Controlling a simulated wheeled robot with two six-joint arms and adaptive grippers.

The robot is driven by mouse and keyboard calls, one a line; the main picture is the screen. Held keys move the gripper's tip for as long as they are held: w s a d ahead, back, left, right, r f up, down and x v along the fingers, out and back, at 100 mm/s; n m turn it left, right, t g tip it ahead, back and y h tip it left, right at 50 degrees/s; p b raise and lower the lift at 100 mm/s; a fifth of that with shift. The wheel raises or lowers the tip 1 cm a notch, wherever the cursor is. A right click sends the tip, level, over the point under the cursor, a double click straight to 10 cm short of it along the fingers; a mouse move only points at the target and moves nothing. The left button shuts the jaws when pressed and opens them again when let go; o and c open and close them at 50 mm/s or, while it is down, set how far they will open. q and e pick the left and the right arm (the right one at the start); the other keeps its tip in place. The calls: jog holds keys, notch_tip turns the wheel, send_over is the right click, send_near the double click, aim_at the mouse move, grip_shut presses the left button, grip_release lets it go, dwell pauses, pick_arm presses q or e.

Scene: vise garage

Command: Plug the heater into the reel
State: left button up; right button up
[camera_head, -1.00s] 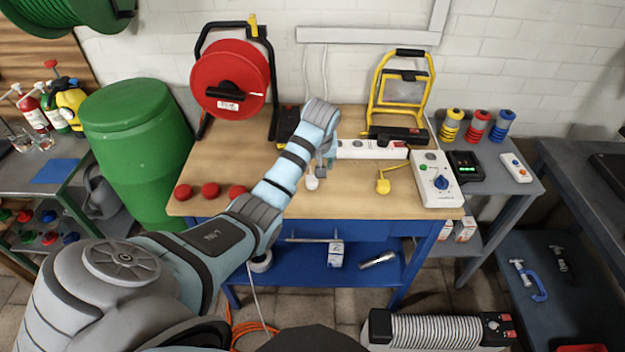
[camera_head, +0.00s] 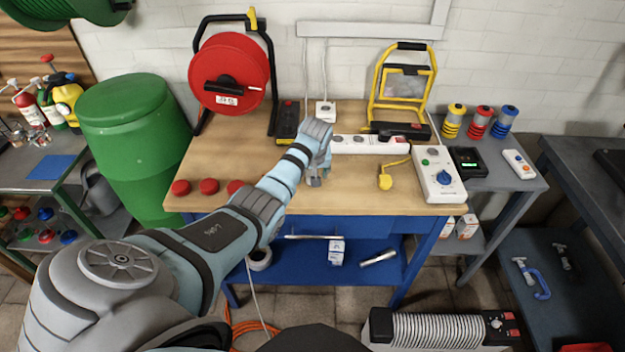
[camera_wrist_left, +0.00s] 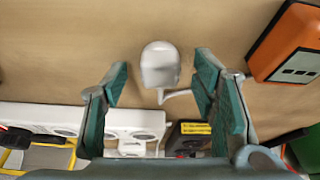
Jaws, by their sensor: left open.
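The red cable reel (camera_head: 230,75) stands in its black frame at the back left of the workbench. The heater (camera_head: 435,330), a ribbed grey unit, is on the floor at the front right. A white plug (camera_wrist_left: 160,65) lies on the bench in the left wrist view, with a short bit of pale cord; my arm hides it in the head view. My left gripper (camera_head: 317,178) is low over the bench. In the left wrist view its open fingers (camera_wrist_left: 162,90) are on either side of the plug, apart from it. My right gripper is out of view.
A white power strip (camera_head: 368,144), a yellow plug (camera_head: 385,181) and a white control box (camera_head: 437,175) are to the gripper's right. A white socket box (camera_head: 325,110) is behind it. In the wrist view, an orange box (camera_wrist_left: 291,42) is close to one finger. Red caps (camera_head: 208,186) line the front left.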

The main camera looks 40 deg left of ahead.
aim_at(312, 174)
pick_arm(q)
jog(key=shift+r, duration=0.1)
jog(key=shift+c, duration=0.5)
jog(key=c, duration=1.1)
jog(key=shift+o, duration=0.2)
jog(key=shift+r+p, duration=0.3)
jog(key=shift+r, duration=0.4)
notch_tip(312, 174, up, 19)
jog(key=p, duration=0.1)
jog(key=shift+f+p, duration=0.2)
jog(key=shift+p, duration=0.15)
